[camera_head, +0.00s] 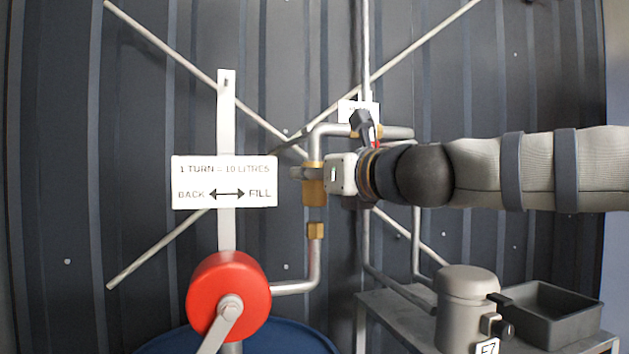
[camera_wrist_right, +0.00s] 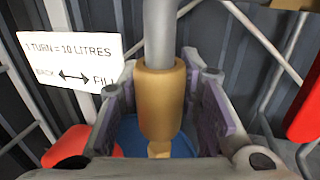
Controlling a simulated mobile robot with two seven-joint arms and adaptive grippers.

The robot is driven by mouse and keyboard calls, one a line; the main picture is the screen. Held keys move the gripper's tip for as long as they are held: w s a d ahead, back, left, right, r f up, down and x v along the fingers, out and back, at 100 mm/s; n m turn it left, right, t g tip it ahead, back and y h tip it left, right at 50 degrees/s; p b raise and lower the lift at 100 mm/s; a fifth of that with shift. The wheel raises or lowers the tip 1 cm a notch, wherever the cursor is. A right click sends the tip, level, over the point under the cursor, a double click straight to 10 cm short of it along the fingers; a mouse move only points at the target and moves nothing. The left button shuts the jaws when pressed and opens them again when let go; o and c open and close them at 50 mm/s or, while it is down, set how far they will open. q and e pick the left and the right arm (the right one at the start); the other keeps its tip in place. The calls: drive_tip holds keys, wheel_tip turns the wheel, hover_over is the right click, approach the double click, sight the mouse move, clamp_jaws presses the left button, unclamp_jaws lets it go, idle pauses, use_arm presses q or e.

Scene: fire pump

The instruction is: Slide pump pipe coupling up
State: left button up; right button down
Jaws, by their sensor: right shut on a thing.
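The brass pump pipe coupling (camera_head: 313,193) sits around the grey pipe (camera_head: 314,148) at the middle of the head view. It also fills the centre of the right wrist view (camera_wrist_right: 160,103). My right gripper (camera_head: 308,173) reaches in from the right and is shut on the coupling, with its purple-grey pads on either side. Below the coupling is a smaller brass fitting (camera_head: 316,230) on the lower pipe (camera_head: 313,268). A gap shows between coupling and fitting in the head view. My left gripper is not in view.
A white sign (camera_head: 224,182) hangs left of the coupling. A red pump wheel (camera_head: 228,293) with a crank stands lower left over a blue drum (camera_head: 285,341). A grey canister (camera_head: 467,301) and a dark tray (camera_head: 552,311) stand lower right. A corrugated wall is behind.

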drive_tip(key=shift+s+r, duration=0.25)
drive_tip(key=shift+r, duration=1)
drive_tip(key=shift+w+f, duration=0.2)
drive_tip(key=shift+f, duration=0.05)
drive_tip(key=c, duration=1.2)
unclamp_jaws()
drive_tip(key=shift+o, duration=0.5)
drive_tip(key=shift+f, duration=0.2)
drive_tip(key=v, duration=1.2)
